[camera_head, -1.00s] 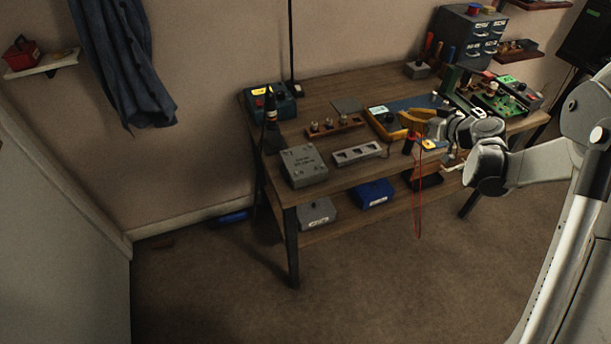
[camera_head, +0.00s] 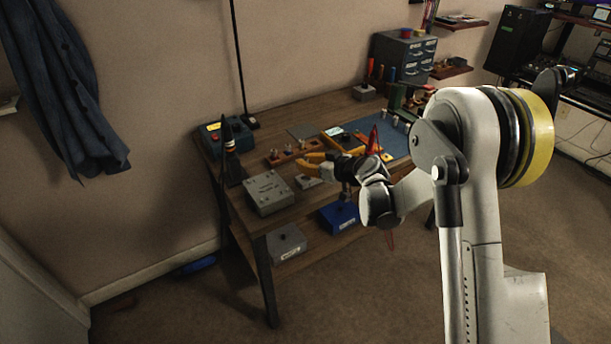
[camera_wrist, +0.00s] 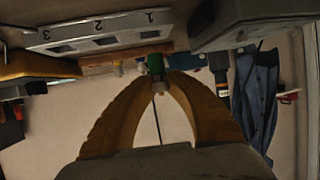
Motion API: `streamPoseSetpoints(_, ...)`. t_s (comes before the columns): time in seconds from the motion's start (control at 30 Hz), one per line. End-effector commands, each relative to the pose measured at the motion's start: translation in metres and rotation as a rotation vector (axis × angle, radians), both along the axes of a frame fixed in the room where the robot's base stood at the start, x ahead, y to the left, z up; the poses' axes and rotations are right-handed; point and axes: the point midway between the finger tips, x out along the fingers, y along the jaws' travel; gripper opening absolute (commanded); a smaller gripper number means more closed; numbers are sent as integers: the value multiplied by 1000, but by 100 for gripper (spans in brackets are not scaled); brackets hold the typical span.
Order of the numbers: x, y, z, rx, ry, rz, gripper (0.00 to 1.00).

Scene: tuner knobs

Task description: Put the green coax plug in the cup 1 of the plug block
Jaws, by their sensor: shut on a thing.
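The green coax plug (camera_wrist: 155,64) is between my fingertips in the wrist view, its pale end toward the fingers. My gripper (camera_wrist: 160,84) is shut on it; in the head view my gripper (camera_head: 304,164) has yellow-orange fingers near the table's front edge. I cannot make out the plug in the head view. The plug block (camera_wrist: 100,32), pale grey with slots numbered 1, 2 and 3, shows upside down at the upper left of the wrist view, apart from the plug. In the head view the plug block (camera_head: 308,182) is partly hidden by my gripper.
A grey box (camera_head: 269,194) stands left of the block; its side (camera_wrist: 245,22) is at upper right in the wrist view. A wooden rack (camera_head: 292,153) with plugs lies behind. A dark cone-shaped object (camera_head: 231,160) stands at the table's left edge.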

Motion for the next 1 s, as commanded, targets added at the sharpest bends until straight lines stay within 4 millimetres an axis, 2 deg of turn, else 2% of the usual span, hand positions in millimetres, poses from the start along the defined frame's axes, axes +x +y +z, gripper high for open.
streamPoseSetpoints(0.23,0,0,-38,0,0,0,0)
streamPoseSetpoints(0.63,0,0,-42,0,0,0,0)
streamPoseSetpoints(0.67,0,0,-41,0,0,0,23)
streamPoseSetpoints(0.7,0,0,-41,0,0,0,36)
streamPoseSetpoints(1.0,0,0,-40,-1,1,0,36)
